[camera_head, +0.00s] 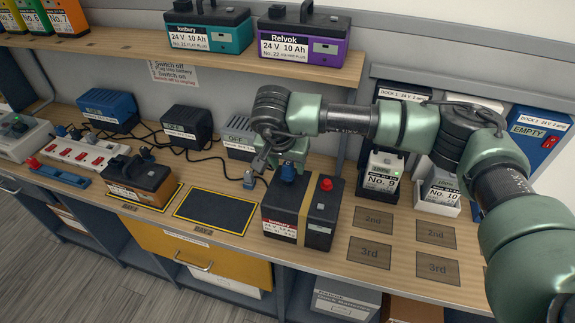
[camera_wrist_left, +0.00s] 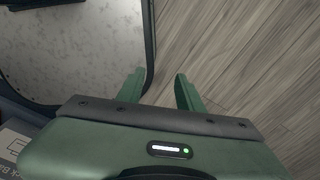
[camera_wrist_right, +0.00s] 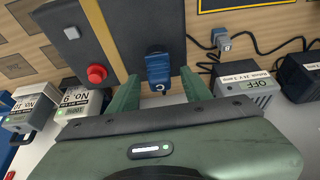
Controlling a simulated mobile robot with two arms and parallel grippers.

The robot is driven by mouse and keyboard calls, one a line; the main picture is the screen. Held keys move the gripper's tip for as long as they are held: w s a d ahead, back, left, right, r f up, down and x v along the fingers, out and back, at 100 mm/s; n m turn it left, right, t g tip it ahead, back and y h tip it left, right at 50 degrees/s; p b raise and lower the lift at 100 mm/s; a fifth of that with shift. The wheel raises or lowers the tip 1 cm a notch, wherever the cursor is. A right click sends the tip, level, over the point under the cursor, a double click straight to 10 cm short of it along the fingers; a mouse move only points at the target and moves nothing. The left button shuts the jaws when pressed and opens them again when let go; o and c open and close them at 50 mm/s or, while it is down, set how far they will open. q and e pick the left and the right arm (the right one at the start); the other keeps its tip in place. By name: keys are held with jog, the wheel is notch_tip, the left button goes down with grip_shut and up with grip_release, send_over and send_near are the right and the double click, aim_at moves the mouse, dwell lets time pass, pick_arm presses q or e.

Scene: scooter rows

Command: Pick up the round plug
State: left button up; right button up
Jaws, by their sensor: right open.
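A blue plug (camera_head: 288,172) sits upright on top of a dark battery (camera_head: 322,213) that has a yellow band and a red cap. The blue plug also shows in the right wrist view (camera_wrist_right: 158,70), at the battery's edge. Which plug counts as the round one is unclear. My right gripper (camera_wrist_right: 158,86) is open, its fingers on either side of the blue plug's near end. My left gripper (camera_wrist_left: 156,82) is open and empty over the floor.
A yellow-edged empty bay (camera_head: 217,210) lies left of the battery. An orange-and-black battery (camera_head: 140,183) stands further left. Chargers with cables (camera_head: 186,125) line the back. Battery No. 9 (camera_head: 382,177) and No. 10 (camera_head: 438,190) stand at the right. A shelf (camera_head: 140,48) runs above.

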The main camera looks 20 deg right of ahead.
jog(key=shift+w+d+f, duration=0.15)
jog(key=shift+w+f, duration=0.1)
jog(key=shift+f, duration=0.3)
jog(key=shift+s, duration=0.1)
jog(key=c, duration=1)
grip_shut()
pick_arm(q)
jog(key=shift+w+r, duration=0.2)
jog(key=shift+w, duration=1)
pick_arm(e)
jog(key=shift+r, duration=0.1)
jog(key=shift+r, duration=0.1)
